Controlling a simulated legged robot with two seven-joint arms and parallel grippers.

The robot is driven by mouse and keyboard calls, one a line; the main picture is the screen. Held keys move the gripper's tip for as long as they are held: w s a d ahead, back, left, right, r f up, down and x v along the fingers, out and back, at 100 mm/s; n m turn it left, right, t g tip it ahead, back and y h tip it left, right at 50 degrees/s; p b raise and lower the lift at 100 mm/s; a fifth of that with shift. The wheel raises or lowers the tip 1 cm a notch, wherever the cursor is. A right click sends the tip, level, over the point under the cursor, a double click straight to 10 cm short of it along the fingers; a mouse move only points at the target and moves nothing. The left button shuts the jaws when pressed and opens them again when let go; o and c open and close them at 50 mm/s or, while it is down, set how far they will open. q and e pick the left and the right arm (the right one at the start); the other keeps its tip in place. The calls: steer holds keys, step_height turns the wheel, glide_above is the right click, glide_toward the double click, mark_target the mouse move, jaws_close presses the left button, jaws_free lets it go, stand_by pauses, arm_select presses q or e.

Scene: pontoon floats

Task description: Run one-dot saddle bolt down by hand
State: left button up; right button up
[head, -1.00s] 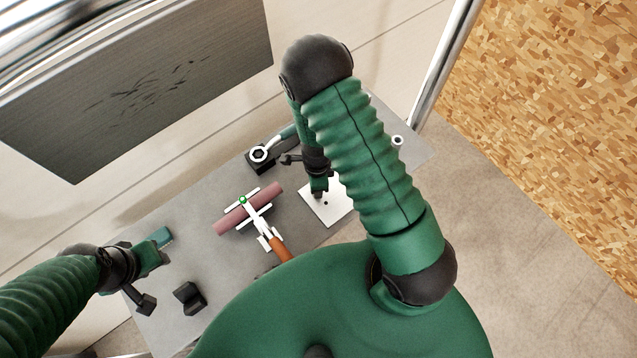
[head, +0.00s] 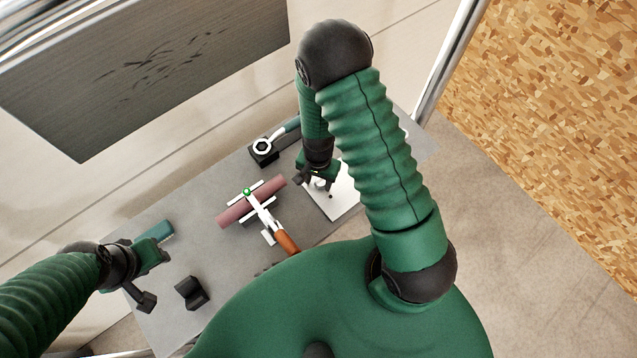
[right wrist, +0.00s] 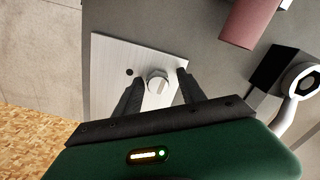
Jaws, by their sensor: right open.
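A pale square plate (head: 346,198) lies on the grey bench. In the right wrist view, the plate (right wrist: 112,62) carries a round metal bolt head (right wrist: 157,82) and a dark hole beside it. My right gripper (right wrist: 158,79) is open, its dark fingers on either side of the bolt head; contact cannot be told. In the head view, my right gripper (head: 320,182) is low over the plate and partly hides it. No dot marking is readable on the bolt head. My left gripper (head: 157,252) is at the bench's left end, beside a teal block; its fingers are unclear.
A pink cylinder (head: 233,213) with a pale cross-shaped fitting lies left of the plate, next to an orange handle (head: 286,243). A ring-ended tool (head: 263,147) rests on a black block behind. Another black block (head: 190,293) stands front left.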

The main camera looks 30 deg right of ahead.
steer(key=n, duration=0.4)
steer(key=shift+d+n, duration=0.1)
steer(key=shift+n, duration=0.2)
steer(key=n, duration=0.4)
steer(key=shift+s+d, duration=0.1)
steer(key=shift+d, duration=0.05)
steer(key=n, duration=0.5)
steer(key=shift+d, duration=0.35)
steer(key=n, duration=0.3)
steer(key=shift+r+n+p, duration=0.1)
steer(key=shift+n+p, duration=0.2)
steer(key=shift+p, duration=0.05)
steer(key=n+p, duration=0.1)
steer(key=n, duration=0.2)
steer(key=shift+a+r, duration=0.1)
steer(key=n, duration=0.3)
steer(key=shift+a, duration=0.15)
steer(key=shift+a+n, duration=0.1)
steer(key=shift+n, duration=0.4)
arm_select(q)
steer(key=shift+d+r, duration=0.25)
steer(key=shift+r, duration=0.3)
steer(key=shift+d+r, duration=0.2)
steer(key=shift+r, duration=0.35)
arm_select(e)
steer(key=shift+d+f, duration=0.3)
steer(key=shift+d, duration=0.15)
